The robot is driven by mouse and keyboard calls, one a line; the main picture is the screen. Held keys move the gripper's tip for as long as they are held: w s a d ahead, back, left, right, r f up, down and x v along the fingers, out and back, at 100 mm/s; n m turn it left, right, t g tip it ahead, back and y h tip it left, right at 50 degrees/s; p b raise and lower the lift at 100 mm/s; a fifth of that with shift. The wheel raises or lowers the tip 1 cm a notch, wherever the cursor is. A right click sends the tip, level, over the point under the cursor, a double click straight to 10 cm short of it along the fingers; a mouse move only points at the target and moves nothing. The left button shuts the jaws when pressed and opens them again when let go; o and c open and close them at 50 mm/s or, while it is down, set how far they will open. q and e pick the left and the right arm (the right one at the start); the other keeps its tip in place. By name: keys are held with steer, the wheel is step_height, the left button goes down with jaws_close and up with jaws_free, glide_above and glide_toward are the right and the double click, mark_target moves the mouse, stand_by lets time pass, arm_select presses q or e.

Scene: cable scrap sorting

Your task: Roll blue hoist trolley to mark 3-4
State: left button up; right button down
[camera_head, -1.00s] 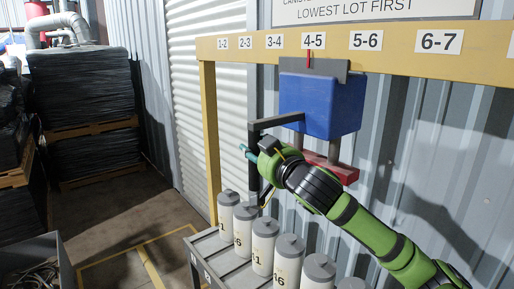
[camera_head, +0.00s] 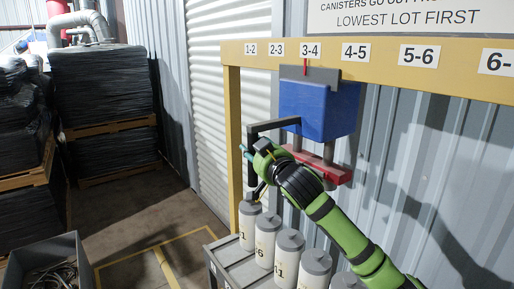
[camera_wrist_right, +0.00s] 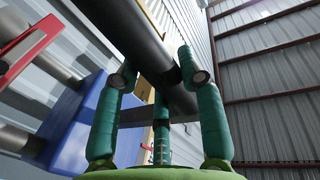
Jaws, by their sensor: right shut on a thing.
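The blue hoist trolley (camera_head: 318,110) hangs from the yellow beam (camera_head: 390,62). Its thin red pointer (camera_head: 305,67) stands at the 3-4 label (camera_head: 310,50), a little left of the label's middle. A black handle (camera_head: 272,125) reaches out from the trolley's left side and bends down. My right gripper (camera_head: 255,160) is shut on the handle's hanging part. In the right wrist view, its teal fingers (camera_wrist_right: 165,90) close around the black bar, with the blue body to the left. A red block (camera_head: 325,168) hangs under the trolley. My left gripper is not in view.
Several white canisters with grey lids (camera_head: 288,250) stand on a grey rack (camera_head: 222,260) below the gripper. The beam's yellow post (camera_head: 233,140) is to the left. Wrapped pallets (camera_head: 105,90) and a grey bin of cable (camera_head: 45,255) stand farther left.

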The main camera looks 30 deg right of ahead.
steer(key=shift+s+r, duration=0.15)
steer(key=shift+s, duration=0.1)
steer(key=c, duration=1)
jaws_free()
steer(key=shift+w, duration=0.25)
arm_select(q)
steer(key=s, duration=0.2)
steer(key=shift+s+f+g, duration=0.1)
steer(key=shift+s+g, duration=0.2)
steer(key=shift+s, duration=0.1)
arm_select(e)
steer(key=s, duration=0.4)
steer(key=s+a, duration=0.1)
steer(key=s, duration=0.7)
steer(key=shift+a, duration=0.2)
